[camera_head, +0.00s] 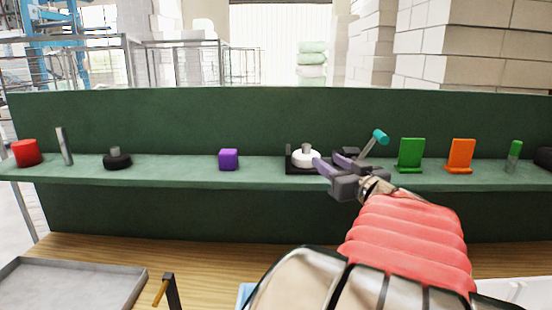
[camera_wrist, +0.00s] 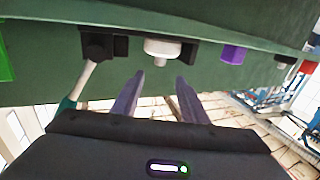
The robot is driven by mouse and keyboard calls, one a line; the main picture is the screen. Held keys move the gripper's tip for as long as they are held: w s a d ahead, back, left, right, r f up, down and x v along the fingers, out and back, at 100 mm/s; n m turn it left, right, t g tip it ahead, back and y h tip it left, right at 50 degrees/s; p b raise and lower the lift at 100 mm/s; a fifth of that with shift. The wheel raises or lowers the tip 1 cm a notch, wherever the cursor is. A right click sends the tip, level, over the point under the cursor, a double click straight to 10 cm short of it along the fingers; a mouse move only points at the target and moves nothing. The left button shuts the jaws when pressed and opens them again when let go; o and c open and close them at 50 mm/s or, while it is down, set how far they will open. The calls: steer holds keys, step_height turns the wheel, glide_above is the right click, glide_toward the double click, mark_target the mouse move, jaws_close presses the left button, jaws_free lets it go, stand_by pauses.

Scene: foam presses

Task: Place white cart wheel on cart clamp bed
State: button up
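The white cart wheel (camera_head: 303,160), with a grey hub on top, sits on the black cart clamp bed (camera_head: 297,170) on the green shelf. In the wrist view the white wheel (camera_wrist: 163,48) appears against the dark bed (camera_wrist: 125,45), ahead of the fingertips. The clamp's lever with a teal handle (camera_head: 380,137) stands tilted to the right of the bed, partly behind my gripper. My gripper (camera_head: 327,160) is just right of and in front of the wheel. In the wrist view my gripper (camera_wrist: 160,77) has its purple fingers apart with nothing between them.
A purple cube (camera_head: 228,159), a black wheel (camera_head: 117,160), a metal rod (camera_head: 64,146) and a red cylinder (camera_head: 26,152) stand to the left. Green (camera_head: 411,155) and orange (camera_head: 460,155) brackets stand to the right. A grey tray (camera_head: 70,285) lies on the lower wooden surface.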

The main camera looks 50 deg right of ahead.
steer(key=shift+s+a, duration=0.3)
steer(key=shift+s, duration=0.25)
stand_by(0.4)
steer(key=w+a+r+n, duration=0.2)
steer(key=w+a, duration=0.7)
steer(key=w, duration=0.3)
steer(key=w+a+f+n+g+y, duration=0.1)
steer(key=w+a, duration=0.2)
steer(key=a, duration=0.4)
steer(key=w+a+f+n+y, duration=0.1)
steer(key=w+a+n, duration=0.15)
steer(key=a, duration=0.45)
steer(key=s+a+f+g+y, duration=0.5)
steer(key=s+a+f+g, duration=0.4)
steer(key=s+a+f, duration=1.1)
steer(key=shift+a+f+g+y, duration=0.2)
steer(key=shift+a+g+y, duration=0.15)
steer(key=shift+a, duration=0.8)
